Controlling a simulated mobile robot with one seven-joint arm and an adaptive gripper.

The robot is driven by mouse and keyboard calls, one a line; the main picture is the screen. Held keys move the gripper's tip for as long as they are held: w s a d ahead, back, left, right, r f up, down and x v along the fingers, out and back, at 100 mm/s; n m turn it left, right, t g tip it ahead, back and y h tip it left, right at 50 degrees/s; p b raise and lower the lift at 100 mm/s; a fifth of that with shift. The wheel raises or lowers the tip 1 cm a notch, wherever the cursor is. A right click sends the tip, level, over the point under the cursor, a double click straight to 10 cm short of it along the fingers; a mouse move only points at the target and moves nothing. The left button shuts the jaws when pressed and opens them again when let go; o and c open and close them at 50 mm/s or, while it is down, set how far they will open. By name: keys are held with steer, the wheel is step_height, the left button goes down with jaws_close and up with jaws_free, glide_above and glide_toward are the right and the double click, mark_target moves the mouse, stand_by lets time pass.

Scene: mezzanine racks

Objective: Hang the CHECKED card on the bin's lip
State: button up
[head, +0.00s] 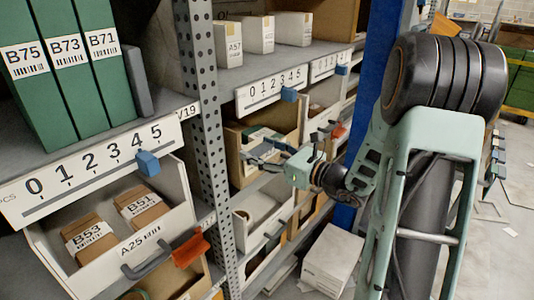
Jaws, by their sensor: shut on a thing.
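My gripper (262,154) is at the middle-right shelf bay, in front of an open tan bin (235,163). Its dark fingers are shut on a small, thin item, which I take to be the card; its lettering is too small to read. The fingers hide part of the item and of the bin's front. I cannot tell whether the item touches the bin's lip.
A perforated post (204,100) stands left of my gripper. A white box (328,262) lies low, near a blue upright (372,80).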

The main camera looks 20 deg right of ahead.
steer(key=shift+w+a+f+b, duration=0.15)
steer(key=shift+f+b, duration=1.25)
steer(key=shift+f, duration=0.3)
steer(key=o, duration=1.1)
